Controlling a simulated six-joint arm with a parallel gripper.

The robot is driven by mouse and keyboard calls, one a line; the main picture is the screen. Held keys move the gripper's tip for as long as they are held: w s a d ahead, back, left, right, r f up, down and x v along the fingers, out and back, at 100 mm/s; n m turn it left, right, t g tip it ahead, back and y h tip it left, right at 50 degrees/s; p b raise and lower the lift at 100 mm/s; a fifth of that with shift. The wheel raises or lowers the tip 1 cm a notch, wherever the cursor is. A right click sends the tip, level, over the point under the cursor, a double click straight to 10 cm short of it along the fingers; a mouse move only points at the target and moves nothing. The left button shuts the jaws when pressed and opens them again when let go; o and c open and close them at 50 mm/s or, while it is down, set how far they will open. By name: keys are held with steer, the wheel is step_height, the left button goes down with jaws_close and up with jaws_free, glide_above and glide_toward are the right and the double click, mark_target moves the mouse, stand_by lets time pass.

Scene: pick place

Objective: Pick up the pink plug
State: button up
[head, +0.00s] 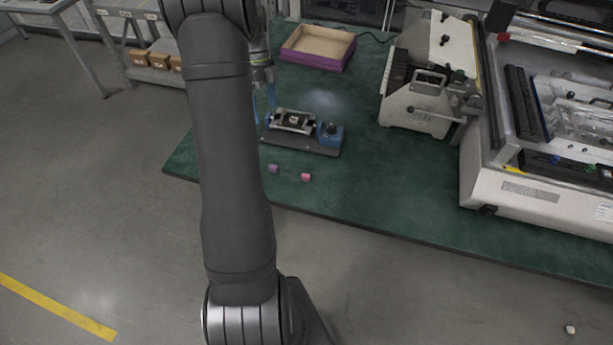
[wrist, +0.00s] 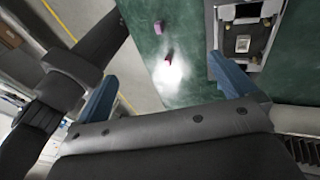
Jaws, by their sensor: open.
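The pink plug (head: 306,177) is a small piece lying on the green table top near its front edge, in front of the dark fixture board. In the wrist view the pink plug (wrist: 168,59) is partly washed out by a bright glare. A purple plug (head: 273,168) lies to its left, and it also shows in the wrist view (wrist: 158,26). My gripper (wrist: 163,78) is open, its blue fingers apart with nothing between them. In the head view my gripper (head: 265,98) is mostly hidden behind my arm, above the table and farther back than the plugs.
A dark board with a metal fixture (head: 292,121) and a blue block (head: 330,135) stands just behind the plugs. A purple-sided tray (head: 318,62) sits at the back. Large machines (head: 430,85) fill the right. The table right of the plugs is clear.

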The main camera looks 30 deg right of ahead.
steer(key=c, duration=1.4)
steer(key=shift+o, duration=0.2)
steer(key=t+h, duration=0.1)
steer(key=h, duration=0.3)
glide_above(305, 175)
steer(key=w+a, duration=0.1)
steer(key=a, duration=0.1)
step_height(305, 175, down, 11)
steer(key=shift+w+a, duration=0.1)
steer(key=shift+w, duration=0.05)
steer(key=shift+w+d+x, duration=0.15)
steer(key=shift+x, duration=1.15)
steer(key=shift+w+d+x, duration=0.1)
steer(key=shift+d+x, duration=0.05)
steer(key=shift+x, duration=1.2)
